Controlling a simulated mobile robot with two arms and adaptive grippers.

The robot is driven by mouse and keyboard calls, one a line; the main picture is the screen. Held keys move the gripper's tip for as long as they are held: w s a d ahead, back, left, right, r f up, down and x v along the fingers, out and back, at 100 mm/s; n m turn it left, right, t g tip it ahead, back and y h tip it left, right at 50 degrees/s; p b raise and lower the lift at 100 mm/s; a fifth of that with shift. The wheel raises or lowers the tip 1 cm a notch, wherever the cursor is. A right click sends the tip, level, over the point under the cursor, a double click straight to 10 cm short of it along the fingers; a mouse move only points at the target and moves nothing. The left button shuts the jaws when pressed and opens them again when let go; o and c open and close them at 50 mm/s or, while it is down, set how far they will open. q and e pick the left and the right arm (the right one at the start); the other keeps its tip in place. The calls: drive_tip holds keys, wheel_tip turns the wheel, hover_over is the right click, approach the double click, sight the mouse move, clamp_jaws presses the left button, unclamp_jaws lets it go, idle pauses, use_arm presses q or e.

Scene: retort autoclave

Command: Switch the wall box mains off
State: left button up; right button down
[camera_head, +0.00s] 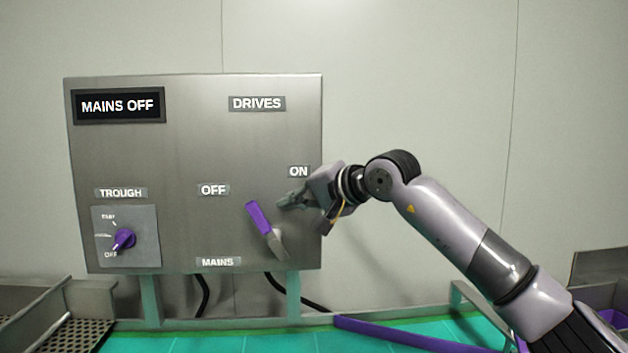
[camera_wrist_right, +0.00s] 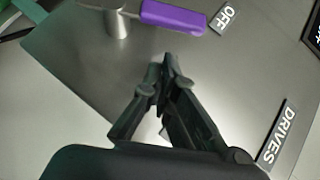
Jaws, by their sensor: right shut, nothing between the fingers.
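The steel wall box (camera_head: 190,150) fills the left middle of the head view. Its display (camera_head: 118,105) reads MAINS OFF. The mains lever (camera_head: 262,222) has a purple grip and tilts up and left from its pivot, toward the OFF label (camera_head: 213,190). The ON label (camera_head: 298,171) is up and right of it. My right gripper (camera_head: 281,204) is shut and empty, just right of the lever and apart from it. In the right wrist view the closed fingers (camera_wrist_right: 166,68) point at the box face, with the purple grip (camera_wrist_right: 172,17) beyond them. My left gripper is not in view.
A trough knob (camera_head: 124,239) with a purple handle sits at the box's lower left. Black cables (camera_head: 203,295) hang below. A green surface (camera_head: 230,338) and a purple bar (camera_head: 390,335) lie beneath. A perforated metal tray (camera_head: 60,335) is at lower left.

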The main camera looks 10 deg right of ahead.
sight(267, 231)
drive_tip(key=shift+s+a+f+p, duration=0.1)
drive_tip(key=shift+a+f+p, duration=0.15)
drive_tip(key=shift+a, duration=0.3)
drive_tip(key=shift+s+a+f+p, duration=0.1)
drive_tip(key=shift+a+f, duration=0.25)
drive_tip(key=shift+a, duration=0.2)
drive_tip(key=shift+w, duration=0.1)
drive_tip(key=shift+a, duration=0.1)
